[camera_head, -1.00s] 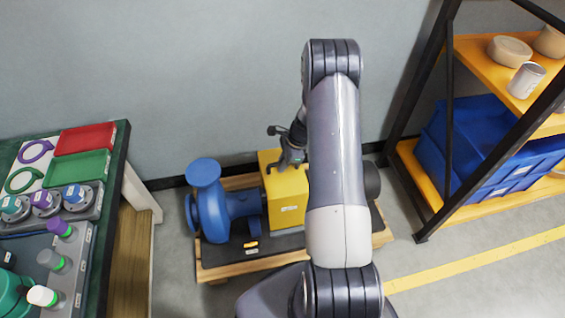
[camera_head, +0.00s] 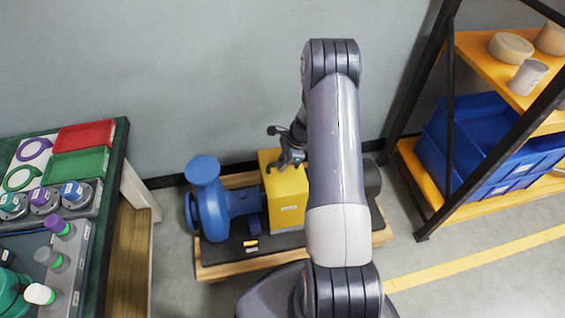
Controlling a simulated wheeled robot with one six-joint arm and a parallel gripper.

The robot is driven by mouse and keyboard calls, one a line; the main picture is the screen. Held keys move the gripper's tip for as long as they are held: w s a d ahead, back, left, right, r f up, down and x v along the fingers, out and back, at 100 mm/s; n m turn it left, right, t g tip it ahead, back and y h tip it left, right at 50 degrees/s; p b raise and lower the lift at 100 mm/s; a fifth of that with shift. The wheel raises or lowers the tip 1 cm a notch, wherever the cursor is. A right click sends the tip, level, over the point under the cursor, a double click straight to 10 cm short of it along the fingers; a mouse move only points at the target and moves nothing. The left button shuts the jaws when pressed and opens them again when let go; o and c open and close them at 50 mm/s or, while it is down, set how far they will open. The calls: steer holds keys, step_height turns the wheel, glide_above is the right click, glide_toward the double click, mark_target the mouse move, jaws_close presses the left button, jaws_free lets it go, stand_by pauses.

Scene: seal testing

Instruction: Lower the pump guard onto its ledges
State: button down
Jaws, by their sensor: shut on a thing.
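The yellow pump guard (camera_head: 288,207) is a box standing upright over the middle of the pump set, right of the blue pump (camera_head: 212,203). My gripper (camera_head: 291,166) is at the guard's top and is shut on it; my arm hides the fingertips in part and the guard's right side. The ledges are hidden under the guard, and I cannot tell whether its lower edge touches them. The pump set stands on a dark base (camera_head: 225,249) on a wooden pallet (camera_head: 215,271).
A workbench (camera_head: 107,190) with red and green trays and several seal parts stands at the left. A shelf rack (camera_head: 449,150) with blue crates (camera_head: 487,150) stands at the right. A small orange-and-white item (camera_head: 250,243) lies on the base in front.

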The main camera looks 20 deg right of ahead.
steer(key=shift+f+b, duration=0.85)
steer(key=shift+f, duration=0.3)
steer(key=shift+s+f+b, duration=0.2)
steer(key=shift+f+b, duration=0.55)
steer(key=shift+f, duration=0.3)
stand_by(0.8)
steer(key=c, duration=1.3)
jaws_free()
steer(key=shift+w, duration=0.1)
step_height(320, 180, up, 9)
steer(key=p, duration=0.6)
